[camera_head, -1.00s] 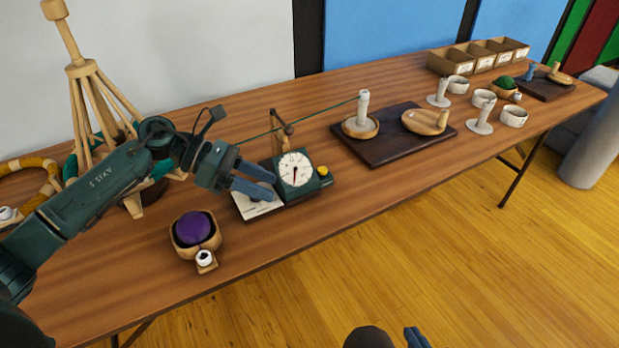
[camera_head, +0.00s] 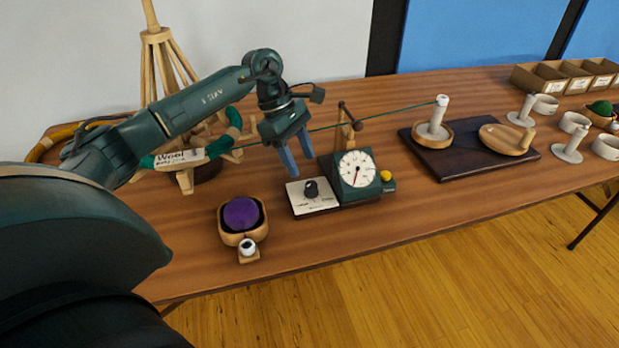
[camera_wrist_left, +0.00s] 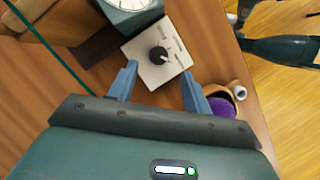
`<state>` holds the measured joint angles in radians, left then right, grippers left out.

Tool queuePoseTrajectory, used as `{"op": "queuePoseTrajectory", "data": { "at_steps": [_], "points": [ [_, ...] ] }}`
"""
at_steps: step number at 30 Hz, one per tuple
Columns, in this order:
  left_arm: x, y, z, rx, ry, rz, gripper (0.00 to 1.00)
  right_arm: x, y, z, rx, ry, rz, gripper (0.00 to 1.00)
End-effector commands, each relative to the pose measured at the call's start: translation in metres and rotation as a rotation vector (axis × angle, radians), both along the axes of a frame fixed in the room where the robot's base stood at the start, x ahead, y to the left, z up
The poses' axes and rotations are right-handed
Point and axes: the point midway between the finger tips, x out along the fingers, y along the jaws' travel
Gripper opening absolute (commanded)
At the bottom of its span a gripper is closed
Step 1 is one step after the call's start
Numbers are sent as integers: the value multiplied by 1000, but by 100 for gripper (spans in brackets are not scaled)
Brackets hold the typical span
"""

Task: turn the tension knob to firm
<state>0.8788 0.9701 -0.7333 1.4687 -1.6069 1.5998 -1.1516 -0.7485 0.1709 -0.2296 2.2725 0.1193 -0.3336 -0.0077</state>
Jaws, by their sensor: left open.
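The tension knob (camera_head: 311,188) is a small black knob on a white labelled plate (camera_head: 325,204) beside the dark green dial box (camera_head: 345,187). In the left wrist view the knob (camera_wrist_left: 158,55) has a light mark; the lettering around it is too small to read. My left gripper (camera_head: 303,170) is open and points down, just above and behind the knob. In the left wrist view the blue fingertips (camera_wrist_left: 158,72) are spread either side of the knob's line, apart from it. My right gripper shows only as a dark shape (camera_wrist_left: 262,45) at the right of the wrist view.
A bowl with purple yarn (camera_head: 241,213) stands left of the plate. A green strand (camera_head: 385,115) runs from the wooden skein stand to a spool post on a dark board (camera_head: 470,165). A yellow button (camera_head: 386,176) is right of the dial.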

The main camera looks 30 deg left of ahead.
Motion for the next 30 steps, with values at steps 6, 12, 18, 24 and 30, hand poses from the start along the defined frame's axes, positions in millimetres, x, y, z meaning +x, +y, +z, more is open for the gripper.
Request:
{"op": "queuePoseTrajectory", "data": {
  "at_steps": [6, 12, 18, 24, 30],
  "points": [
    [1, -16, -37, -3, 2, -1, 49, 0, 0, 1, 0, -2, 0, 0],
    [2, -22, -53, -2, 0, 0, 49, -1, 0, 1, 0, -1, 0, 0],
    [2, -23, -55, -2, 0, 0, 49, -1, 0, 1, 0, 0, 1, 0],
    [2, -23, -55, -2, 0, 0, 43, -1, 1, 0, 0, 0, 1, 0],
    [2, -23, -55, -2, 0, 0, 26, -1, 1, -1, 1, 2, 1, 0]
  ]
}}
